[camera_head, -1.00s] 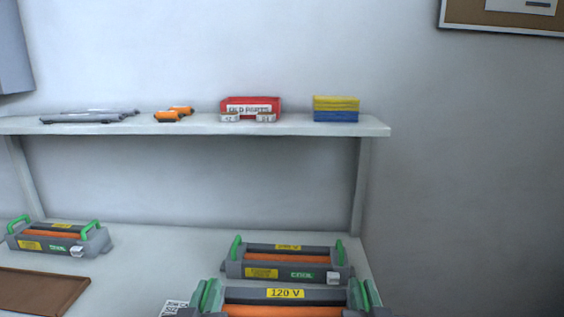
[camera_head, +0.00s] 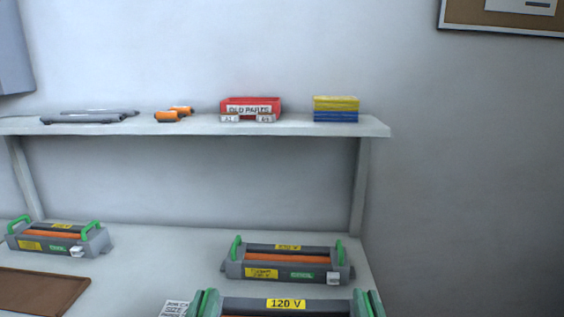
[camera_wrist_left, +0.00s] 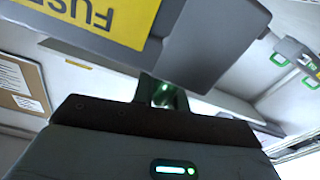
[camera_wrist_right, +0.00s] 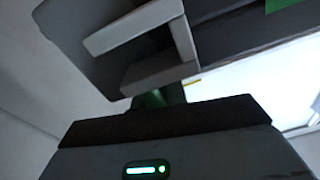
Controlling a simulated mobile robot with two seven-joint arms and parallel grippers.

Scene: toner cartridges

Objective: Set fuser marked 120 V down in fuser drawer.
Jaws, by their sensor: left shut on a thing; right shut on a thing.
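The grey fuser marked 120 V (camera_head: 286,303) shows at the bottom edge of the head view, with an orange roller and a green handle at each end. Most of it is cut off below. In the left wrist view its yellow label (camera_wrist_left: 100,20) is close above my left gripper (camera_wrist_left: 162,97), which is shut on one green handle. In the right wrist view my right gripper (camera_wrist_right: 157,102) is shut on the other green handle, under the fuser's grey end (camera_wrist_right: 75,25). The fuser drawer is not clearly in view.
Another fuser (camera_head: 300,274) stands on the white table behind the held one, and a third (camera_head: 35,243) stands at left. A brown mat (camera_head: 45,288) lies at front left. A shelf (camera_head: 200,127) above holds a red bin (camera_head: 250,105) and boxes. A printed card (camera_head: 173,309) is beside the held fuser.

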